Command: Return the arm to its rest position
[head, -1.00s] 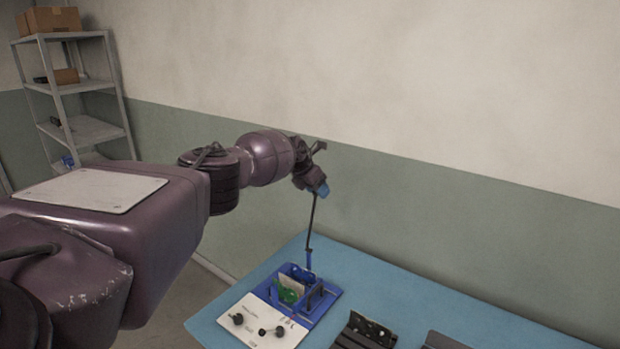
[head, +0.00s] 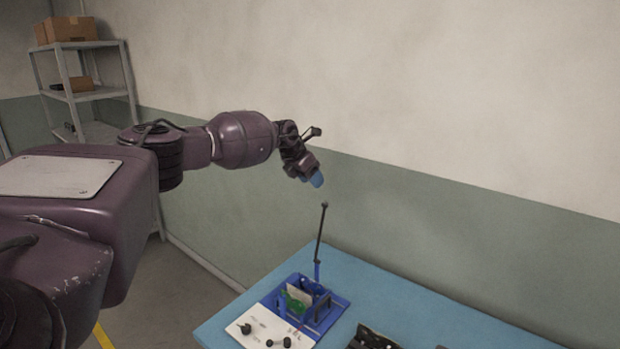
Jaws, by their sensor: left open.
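My left arm (head: 245,138) reaches in from the left, high above the blue table. My left gripper (head: 317,180), with blue fingertips, is open and empty. It hangs above and slightly left of the top of a thin black rod (head: 321,232), with a clear gap between them. The rod stands nearly upright, leaning a little, with its lower end at a blue fixture (head: 340,303) on the table. My right gripper is not in view.
The blue table (head: 400,300) fills the lower right. A white board (head: 245,325) with black knobs and a green part (head: 291,306) lie at the fixture. Black parts (head: 372,338) are at the bottom edge. A grey shelf (head: 95,95) with cardboard boxes (head: 66,30) stands far left.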

